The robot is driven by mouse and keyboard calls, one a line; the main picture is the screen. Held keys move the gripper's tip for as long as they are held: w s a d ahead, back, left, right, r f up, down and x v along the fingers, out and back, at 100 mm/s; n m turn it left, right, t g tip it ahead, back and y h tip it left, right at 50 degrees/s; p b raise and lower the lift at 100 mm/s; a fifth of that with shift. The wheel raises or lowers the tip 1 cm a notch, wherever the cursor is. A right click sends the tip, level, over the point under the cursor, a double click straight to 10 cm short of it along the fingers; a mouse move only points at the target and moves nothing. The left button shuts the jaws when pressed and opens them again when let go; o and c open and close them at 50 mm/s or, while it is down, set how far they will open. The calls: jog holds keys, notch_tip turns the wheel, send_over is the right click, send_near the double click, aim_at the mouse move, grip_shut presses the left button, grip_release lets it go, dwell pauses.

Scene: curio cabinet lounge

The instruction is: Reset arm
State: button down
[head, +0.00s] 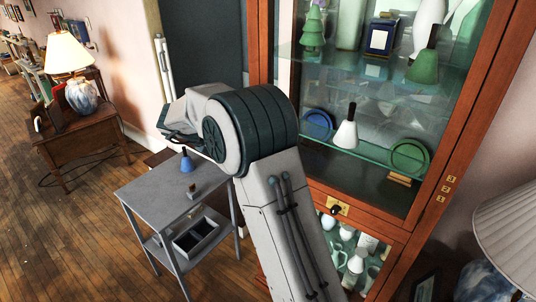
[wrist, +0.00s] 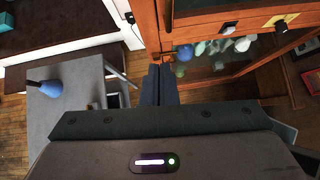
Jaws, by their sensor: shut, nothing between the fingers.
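My arm rises from the bottom of the head view and bends at a dark-banded joint in front of the cabinet. My gripper (wrist: 159,75) shows in the wrist view with its two dark fingers together and nothing between them. It points toward the lower part of the wooden cabinet (wrist: 151,28) and is to the right of the grey cart (wrist: 62,125). In the head view the gripper is mostly hidden behind my own arm.
A blue bell with a dark handle (head: 186,163) and a small block (head: 193,193) stand on the cart's top (head: 150,190). The glass-fronted cabinet (head: 285,45) holds bells, plates and figures. A lamp (head: 68,55) stands at left; another lampshade (head: 510,230) is at right. Wooden floor is open at left.

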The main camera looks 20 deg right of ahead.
notch_tip(320, 180, up, 15)
jog(key=w+a+n+t+y, duration=0.1)
jog(key=a+n+t+y, duration=0.1)
jog(key=n+t, duration=0.85)
jog(key=s+a+r+n+y, duration=0.2)
jog(key=s+a+n+y, duration=0.3)
jog(key=n, duration=1)
jog(key=s+f+n+g+y, duration=0.2)
jog(key=s+f+n+g, duration=0.1)
jog(key=s+n, duration=0.4)
jog(key=s+f+n+g+y, duration=0.2)
jog(key=s+f+n, duration=0.2)
jog(key=s+n, duration=0.3)
jog(key=s+d+f+n+g+h, duration=0.1)
jog(key=s+d+f+n+g, duration=0.2)
jog(key=s, duration=0.6)
jog(key=s+d+f+n+g+h, duration=0.2)
jog(key=s+f+n, duration=0.4)
jog(key=s, duration=0.3)
jog(key=shift+s+d+f+g, duration=0.2)
jog(key=shift+s+d+g, duration=0.2)
jog(key=shift+d+g, duration=0.6)
jog(key=shift+s+d+t, duration=0.1)
jog(key=shift+d+t, duration=0.1)
jog(key=shift+t, duration=0.05)
